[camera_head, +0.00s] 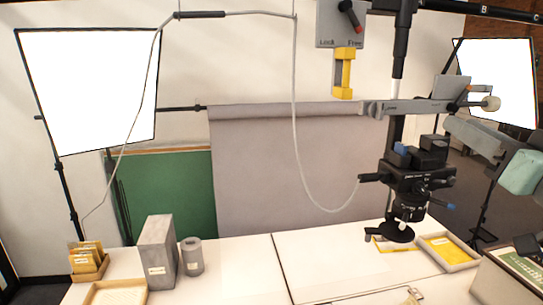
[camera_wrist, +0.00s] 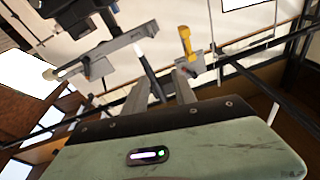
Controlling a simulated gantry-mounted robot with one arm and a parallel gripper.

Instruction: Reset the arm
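My gripper shows in the wrist view (camera_wrist: 162,88) with its two grey fingers standing apart above the pale green housing. Nothing is held between them; a dark rod shows behind the gap. In the head view my gripper (camera_head: 468,136) is at the right edge, raised above the table, with its pale green body partly cut off by the frame. It is near the black camera mount (camera_head: 410,180), to the right of it. The wrist view is tilted and looks up toward the overhead column, a yellow handle (camera_wrist: 186,42) and the wall.
The white table (camera_head: 230,275) carries a grey box (camera_head: 158,252), a grey cylinder (camera_head: 192,258), a wooden tray (camera_head: 116,294) and a tray with yellow envelopes (camera_head: 447,250). An open box (camera_head: 500,280) is at the lower right. The table's middle is mostly clear. A cable (camera_head: 298,120) hangs above.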

